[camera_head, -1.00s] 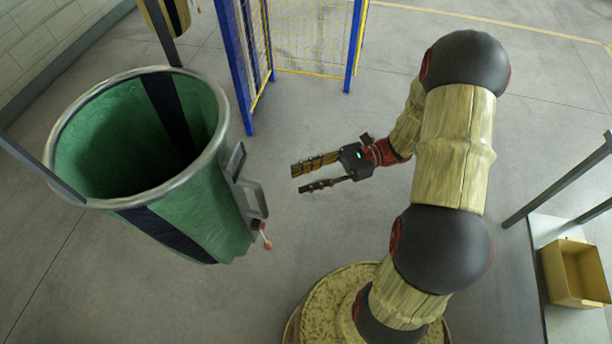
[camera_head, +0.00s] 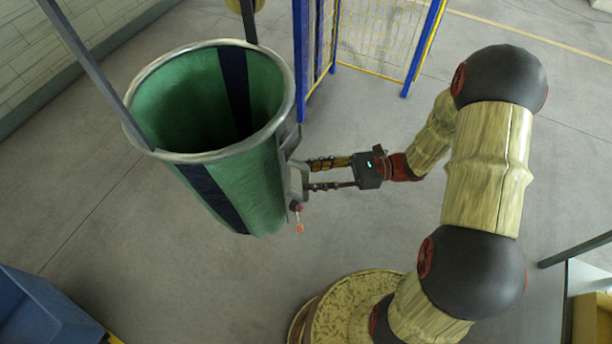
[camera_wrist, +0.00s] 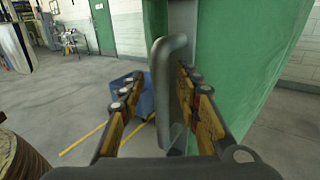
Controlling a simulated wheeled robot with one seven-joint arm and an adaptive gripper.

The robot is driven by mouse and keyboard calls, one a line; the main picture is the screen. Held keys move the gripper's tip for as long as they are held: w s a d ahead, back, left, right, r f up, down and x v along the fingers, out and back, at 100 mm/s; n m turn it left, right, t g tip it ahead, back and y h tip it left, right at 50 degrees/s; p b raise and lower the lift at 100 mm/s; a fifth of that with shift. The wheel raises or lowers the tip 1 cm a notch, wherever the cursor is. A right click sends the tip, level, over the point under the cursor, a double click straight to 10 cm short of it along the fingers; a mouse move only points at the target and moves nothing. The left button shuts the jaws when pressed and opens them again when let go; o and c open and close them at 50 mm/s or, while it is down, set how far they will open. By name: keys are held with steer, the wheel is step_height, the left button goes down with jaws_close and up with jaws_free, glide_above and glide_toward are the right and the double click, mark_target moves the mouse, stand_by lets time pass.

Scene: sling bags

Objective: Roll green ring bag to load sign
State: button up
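The green ring bag (camera_head: 262,190) hangs at left centre in the head view, with a grey metal ring around its open top and dark vertical stripes. A grey handle (camera_head: 297,178) sticks out on its right side, above a small red-tipped part. My gripper (camera_head: 312,175) reaches this handle from the right. In the wrist view the handle's bent grey tube (camera_wrist: 168,88) stands between my two fingers, nearer the right one, with a gap to the left one. The fingers are apart. The green bag wall (camera_wrist: 245,60) fills the right side there. I cannot make out a load sign.
A blue and yellow mesh fence (camera_head: 385,38) stands behind. A blue bin (camera_head: 45,312) is at the lower left; a blue bin also shows in the wrist view (camera_wrist: 146,101), near yellow floor lines. A yellow box (camera_head: 592,318) is at the lower right. Grey floor is open between.

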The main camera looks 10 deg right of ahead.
steer(key=shift+w+a, duration=0.15)
steer(key=shift+a, duration=0.8)
steer(key=shift+c, duration=1.2)
jaws_close()
